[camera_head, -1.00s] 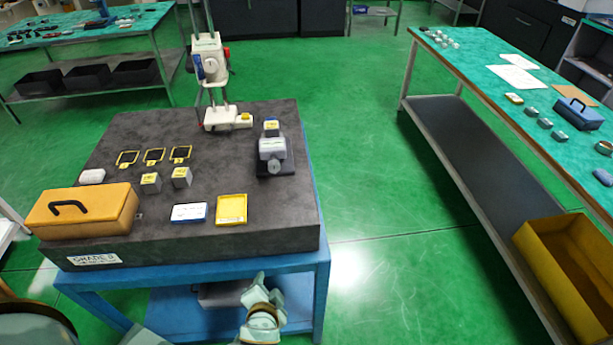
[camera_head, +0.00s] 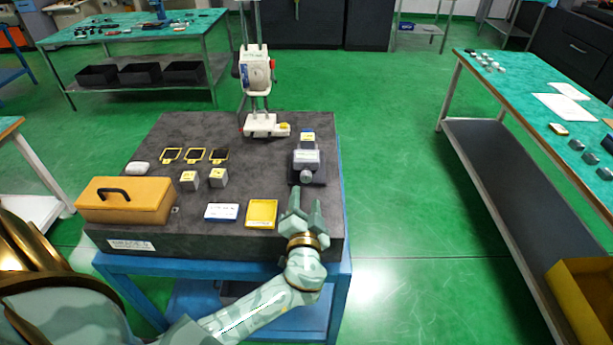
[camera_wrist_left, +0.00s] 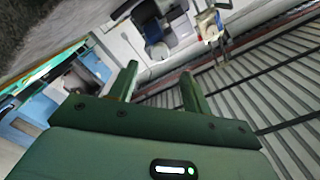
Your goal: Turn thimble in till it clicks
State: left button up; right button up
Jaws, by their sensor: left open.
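A small grey device (camera_head: 307,158) on a dark base stands near the right edge of the dark stone plate (camera_head: 150,245). Its round knob, which looks like the thimble (camera_head: 306,176), faces the front of the plate. My left gripper (camera_head: 304,203) is open and empty just in front of the thimble, with its fingers pointing toward it and a small gap visible between. In the left wrist view its two fingers (camera_wrist_left: 160,88) stand apart with nothing between them; the thimble does not show there. My right gripper is out of view.
On the plate are a yellow case (camera_head: 130,205), a blue-white box (camera_head: 222,212), a yellow tray (camera_head: 249,214), small grey blocks (camera_head: 218,178) and a white dial stand (camera_head: 257,75). A teal bench (camera_head: 520,90) stands to the right, beyond clear green floor.

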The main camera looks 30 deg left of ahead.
aim_at(306, 180)
pick_arm(q)
jog(key=x, duration=0.8)
jog(key=shift+w+a, duration=0.15)
jog(key=shift+f, duration=0.1)
jog(key=c, duration=1)
